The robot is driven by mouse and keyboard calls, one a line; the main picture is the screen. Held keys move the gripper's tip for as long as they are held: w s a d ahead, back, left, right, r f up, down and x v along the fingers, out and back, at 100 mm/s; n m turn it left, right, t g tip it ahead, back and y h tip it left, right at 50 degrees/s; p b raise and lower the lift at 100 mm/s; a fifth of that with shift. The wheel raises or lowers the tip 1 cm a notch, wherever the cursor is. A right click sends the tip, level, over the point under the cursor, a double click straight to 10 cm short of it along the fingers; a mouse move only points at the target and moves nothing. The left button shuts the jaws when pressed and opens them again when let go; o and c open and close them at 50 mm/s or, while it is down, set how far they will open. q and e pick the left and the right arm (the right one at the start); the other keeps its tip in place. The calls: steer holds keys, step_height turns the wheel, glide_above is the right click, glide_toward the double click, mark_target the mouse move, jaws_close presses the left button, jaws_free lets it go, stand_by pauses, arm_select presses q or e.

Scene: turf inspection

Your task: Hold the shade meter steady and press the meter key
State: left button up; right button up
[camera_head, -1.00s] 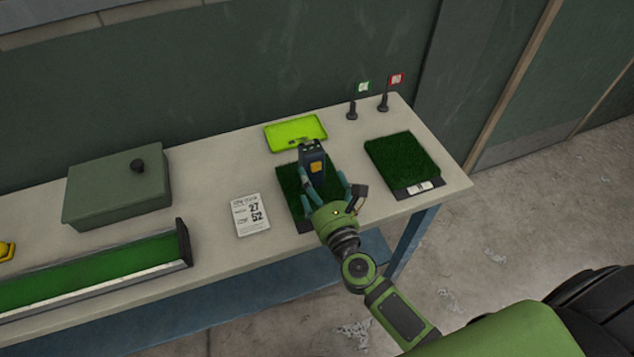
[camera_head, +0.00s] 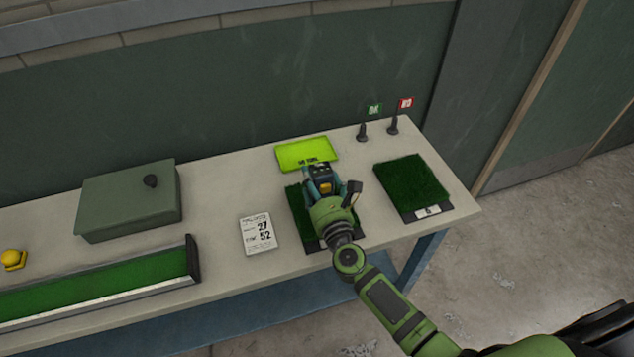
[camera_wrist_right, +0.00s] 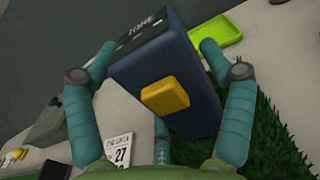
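The shade meter (camera_head: 321,173) is a dark blue block, in the head view above the middle turf sample (camera_head: 299,208). In the right wrist view the meter (camera_wrist_right: 185,62) looks tilted and fills the middle. It has a yellow meter key (camera_wrist_right: 165,96) on the near face and a dark display with pale letters on top. My right gripper (camera_head: 324,185) has its teal fingers on both sides of the meter, and they appear to touch its sides. No finger covers the key. Whether the meter's base touches the turf is hidden. My left gripper is out of view.
A lime-green tray (camera_head: 306,154) lies behind the meter. Another turf sample (camera_head: 411,187) and two small flags (camera_head: 375,109) are to the right. A paper card (camera_head: 257,234), a green box (camera_head: 128,201), a long turf trough (camera_head: 95,277) and a yellow knob (camera_head: 13,259) are to the left.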

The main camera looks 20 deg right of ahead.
steer(key=c, duration=0.5)
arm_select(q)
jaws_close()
arm_select(e)
steer(key=shift+c, duration=0.3)
stand_by(0.6)
